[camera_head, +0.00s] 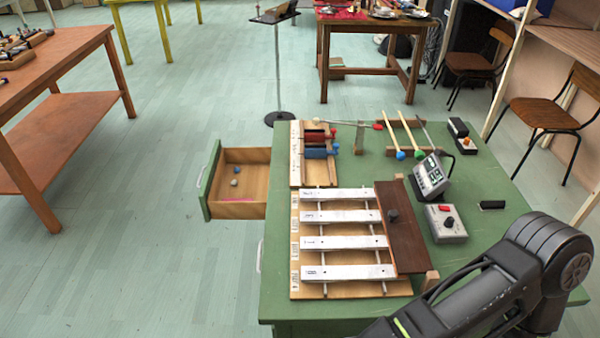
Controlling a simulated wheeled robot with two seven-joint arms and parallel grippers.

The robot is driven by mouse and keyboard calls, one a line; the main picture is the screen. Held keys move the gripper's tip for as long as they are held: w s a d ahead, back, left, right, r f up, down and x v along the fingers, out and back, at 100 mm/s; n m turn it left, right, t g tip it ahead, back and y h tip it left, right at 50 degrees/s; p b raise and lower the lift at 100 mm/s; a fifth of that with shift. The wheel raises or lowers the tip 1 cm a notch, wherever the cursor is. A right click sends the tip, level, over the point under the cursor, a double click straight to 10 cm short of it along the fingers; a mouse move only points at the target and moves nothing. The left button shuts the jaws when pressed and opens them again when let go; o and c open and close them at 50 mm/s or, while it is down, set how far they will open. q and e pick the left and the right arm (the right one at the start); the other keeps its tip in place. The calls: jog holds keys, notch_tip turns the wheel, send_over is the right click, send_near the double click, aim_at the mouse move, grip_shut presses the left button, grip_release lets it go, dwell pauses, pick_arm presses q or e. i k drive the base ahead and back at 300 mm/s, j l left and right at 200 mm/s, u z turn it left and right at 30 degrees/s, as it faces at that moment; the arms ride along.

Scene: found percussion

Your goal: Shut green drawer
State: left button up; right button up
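The green drawer (211,181) sticks out from the left side of the green table (340,112), pulled open, with its green front facing left. A pale handle (200,176) shows on that front. Its wooden inside (255,182) holds a few small balls (234,182) and a pink stick (238,200). My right arm comes in at the lower right, over the table's near right corner, and runs down out of the picture; its gripper is not visible. My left arm and gripper are not in view.
A metal-bar xylophone (345,217) lies along the table's left part, near the drawer. Mallets (408,135), a small display (432,177) and a grey box (446,222) stand behind and right. Another handle (259,255) is on the table's left side. Floor left of the drawer is clear.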

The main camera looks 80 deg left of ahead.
aim_at(254, 163)
jog(key=u, duration=1.1)
jog(key=k+j+u, duration=0.15)
jog(key=j+u, duration=1)
jog(key=j, duration=0.2)
jog(key=j+u, duration=0.1)
jog(key=j, duration=1.35)
